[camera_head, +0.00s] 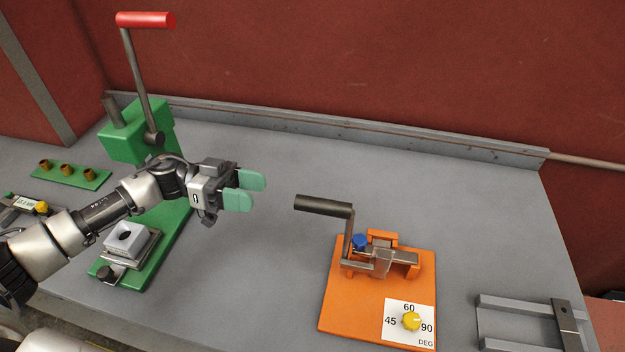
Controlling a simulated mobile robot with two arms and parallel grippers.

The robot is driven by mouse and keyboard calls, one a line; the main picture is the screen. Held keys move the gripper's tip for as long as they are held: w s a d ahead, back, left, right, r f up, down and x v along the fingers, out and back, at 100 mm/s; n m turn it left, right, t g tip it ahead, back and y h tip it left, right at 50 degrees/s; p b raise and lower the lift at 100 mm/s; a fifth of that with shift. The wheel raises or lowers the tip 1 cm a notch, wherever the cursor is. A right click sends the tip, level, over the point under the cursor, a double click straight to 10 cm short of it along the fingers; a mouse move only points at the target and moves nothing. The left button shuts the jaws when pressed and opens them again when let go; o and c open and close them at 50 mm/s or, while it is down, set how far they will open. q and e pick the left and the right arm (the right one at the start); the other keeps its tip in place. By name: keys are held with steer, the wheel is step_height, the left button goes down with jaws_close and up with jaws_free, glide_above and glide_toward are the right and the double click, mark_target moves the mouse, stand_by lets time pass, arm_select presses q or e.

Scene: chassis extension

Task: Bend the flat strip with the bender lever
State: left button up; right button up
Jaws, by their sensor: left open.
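The bender is an orange block and plate (352,308) on the grey table, right of centre. Its lever has a black grip (324,206) pointing left, on a grey arm that rises from the bender. A grey metal piece, perhaps the flat strip (401,257), lies across the bender's top; the lever arm partly hides this area. A blue knob (360,241) sits beside it. A yellow dial (411,321) is on a white card marked 45, 60, 90 DEG. My left gripper (252,191) is open and empty, above the table, left of the lever grip and apart from it. My right gripper is not in view.
A green press (134,137) with a red-handled lever (146,20) stands behind my left arm. A green strip with brown bushings (70,176) lies at left. A grey rail frame (520,305) is at right. A raised ledge (350,125) runs along the back. The table's middle is clear.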

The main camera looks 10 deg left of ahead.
mark_target(305, 203)
arm_select(q)
steer(key=d+p, duration=0.1)
steer(key=d, duration=0.2)
steer(key=d+p, duration=0.1)
steer(key=d, duration=0.2)
steer(key=d+p, duration=0.1)
steer(key=d, duration=0.3)
steer(key=shift+s+r+p, duration=0.2)
steer(key=shift+s+p, duration=0.1)
steer(key=shift+p, duration=0.05)
steer(key=shift+d, duration=0.4)
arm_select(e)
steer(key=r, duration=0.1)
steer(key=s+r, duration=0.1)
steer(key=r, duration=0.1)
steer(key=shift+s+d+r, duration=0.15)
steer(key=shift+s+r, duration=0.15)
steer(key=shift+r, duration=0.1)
arm_select(q)
steer(key=shift+f, duration=0.1)
steer(key=shift+c, duration=0.2)
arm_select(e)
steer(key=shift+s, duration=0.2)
arm_select(q)
steer(key=shift+c, duration=1.1)
jaws_close()
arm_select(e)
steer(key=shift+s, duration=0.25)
